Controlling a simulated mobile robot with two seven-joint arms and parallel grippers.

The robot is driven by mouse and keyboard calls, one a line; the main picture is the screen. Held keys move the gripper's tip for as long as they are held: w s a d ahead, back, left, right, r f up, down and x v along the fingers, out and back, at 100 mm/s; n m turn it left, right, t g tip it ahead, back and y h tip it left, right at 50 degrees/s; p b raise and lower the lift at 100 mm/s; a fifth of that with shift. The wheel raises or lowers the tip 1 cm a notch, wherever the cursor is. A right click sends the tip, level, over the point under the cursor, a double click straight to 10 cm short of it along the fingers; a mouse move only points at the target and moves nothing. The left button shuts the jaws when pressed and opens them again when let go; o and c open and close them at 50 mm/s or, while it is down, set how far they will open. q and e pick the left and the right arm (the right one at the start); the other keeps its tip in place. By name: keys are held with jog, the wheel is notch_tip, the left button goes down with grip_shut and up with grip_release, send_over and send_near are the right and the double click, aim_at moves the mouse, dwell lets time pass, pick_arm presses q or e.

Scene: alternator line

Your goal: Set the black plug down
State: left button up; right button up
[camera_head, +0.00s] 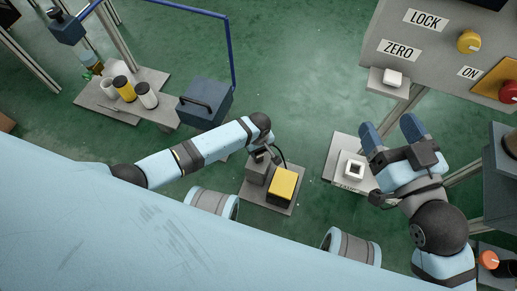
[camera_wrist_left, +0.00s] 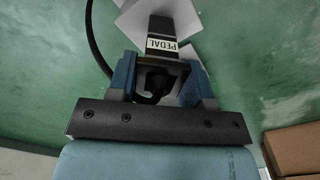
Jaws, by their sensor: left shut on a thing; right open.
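My left gripper (camera_head: 264,154) points down over a low grey stand with a yellow block (camera_head: 283,186). In the left wrist view the left gripper (camera_wrist_left: 160,88) is shut on the black plug (camera_wrist_left: 154,84), which sits between its blue fingers. A black cable (camera_wrist_left: 92,35) trails from the plug to the upper left. In the head view the plug is mostly hidden. My right gripper (camera_head: 391,132) is open and empty, at the right.
A grey panel with LOCK and ZERO labels (camera_head: 425,50) stands upper right. A side table (camera_head: 95,98) holds several small cylinders, and a dark toolbox (camera_head: 205,101) stands beside it. Green floor is clear between.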

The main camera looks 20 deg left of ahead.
jog(key=shift+r, duration=0.1)
pick_arm(q)
jog(key=o, duration=0.5)
jog(key=shift+f, duration=0.1)
jog(key=o, duration=0.5)
jog(key=shift+c, duration=0.2)
pick_arm(e)
jog(key=shift+s+f, duration=0.15)
jog(key=shift+f, duration=0.05)
pick_arm(q)
notch_tip(320, 180, up, 3)
jog(key=shift+f+p, duration=0.2)
jog(key=shift+p, duration=0.6)
notch_tip(320, 180, up, 4)
jog(key=shift+f+p, duration=0.1)
jog(key=shift+p, duration=1)
notch_tip(320, 180, up, 6)
jog(key=p, duration=0.2)
jog(key=shift+p, duration=0.3)
pick_arm(e)
jog(key=r+m, duration=0.1)
jog(key=s+r, duration=0.1)
jog(key=r, duration=0.1)
jog(key=r+m+t, duration=0.1)
jog(key=shift+s+a+r+m, duration=0.25)
jog(key=shift+a+m, duration=0.05)
jog(key=shift+a, duration=0.1)
